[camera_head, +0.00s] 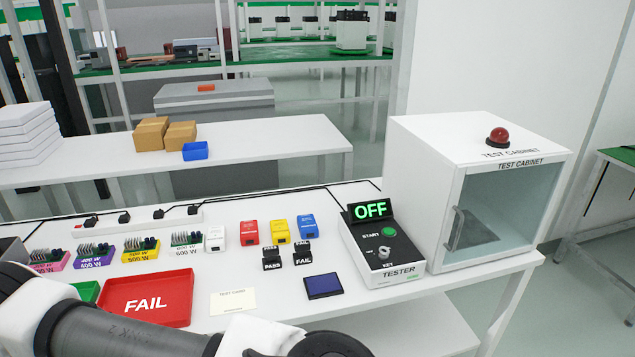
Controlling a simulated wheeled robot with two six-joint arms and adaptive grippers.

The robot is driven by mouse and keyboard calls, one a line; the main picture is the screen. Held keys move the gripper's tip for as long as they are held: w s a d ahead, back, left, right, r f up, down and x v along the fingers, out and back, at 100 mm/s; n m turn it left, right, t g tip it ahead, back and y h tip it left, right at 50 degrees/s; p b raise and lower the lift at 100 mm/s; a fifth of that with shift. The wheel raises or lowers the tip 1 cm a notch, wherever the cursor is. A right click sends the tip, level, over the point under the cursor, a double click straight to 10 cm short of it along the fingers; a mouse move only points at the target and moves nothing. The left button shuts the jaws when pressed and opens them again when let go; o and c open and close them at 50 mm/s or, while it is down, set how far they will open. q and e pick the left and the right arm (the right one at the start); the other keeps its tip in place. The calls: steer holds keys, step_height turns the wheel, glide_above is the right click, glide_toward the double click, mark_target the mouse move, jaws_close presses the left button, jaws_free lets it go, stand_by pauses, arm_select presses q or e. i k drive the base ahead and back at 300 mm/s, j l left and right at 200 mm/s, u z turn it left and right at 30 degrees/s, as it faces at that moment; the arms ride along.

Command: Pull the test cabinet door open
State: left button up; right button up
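The white test cabinet (418,185) stands at the right end of the white table, with a red dome lamp (498,135) on top. Its front door (500,210) has a white frame and a clear pane, and looks closed. A grey bar handle (455,229) stands upright near the door's left edge, with nothing touching it. Part of my arm crosses the bottom left of the view, well away from the handle. No gripper fingers show in the picture.
The tester box (400,270), its display reading OFF, stands just left of the cabinet. A red FAIL tray (147,297), a blue pad (323,286), a card (233,302) and several small coloured boxes lie further left. Floor shows right of the cabinet.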

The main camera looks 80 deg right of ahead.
mark_target(462, 169)
steer(key=z, duration=2.35)
